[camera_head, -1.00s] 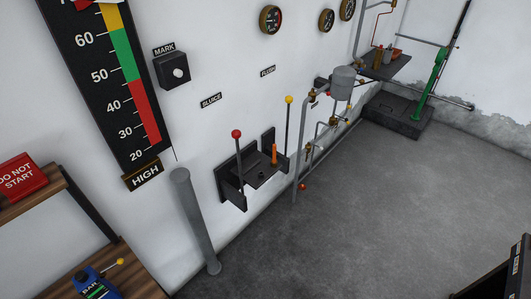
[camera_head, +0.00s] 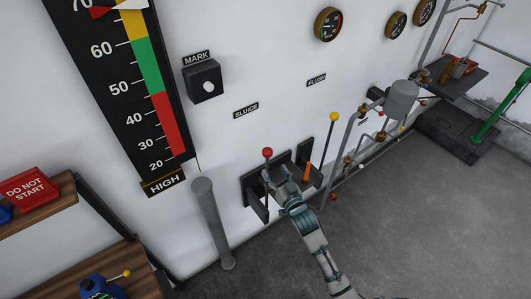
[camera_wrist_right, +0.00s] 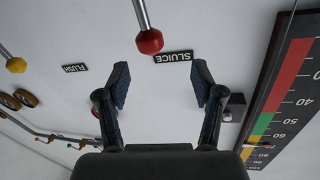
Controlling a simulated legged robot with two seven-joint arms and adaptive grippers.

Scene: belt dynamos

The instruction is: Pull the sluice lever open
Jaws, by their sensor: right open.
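The red-knobbed lever (camera_head: 267,153) stands upright on a dark wall bracket (camera_head: 256,205), below and right of the SLUICE label (camera_head: 246,110). My right gripper (camera_head: 278,176) is at the bracket, just below and right of the red knob, and hides part of the lever and bracket. In the right wrist view the gripper (camera_wrist_right: 161,80) is open, with nothing between its fingers. The red knob (camera_wrist_right: 150,41) shows there beyond the fingertips, between their lines and apart from both. The SLUICE label (camera_wrist_right: 173,57) is close beside it. My left gripper is out of view.
A yellow-knobbed lever (camera_head: 334,117) and an orange handle (camera_head: 307,171) stand right of my right gripper. Pipes (camera_head: 350,140) and a grey tank (camera_head: 401,99) are further right. A grey post (camera_head: 212,222) stands left of the bracket. The floor (camera_head: 420,230) at right is clear.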

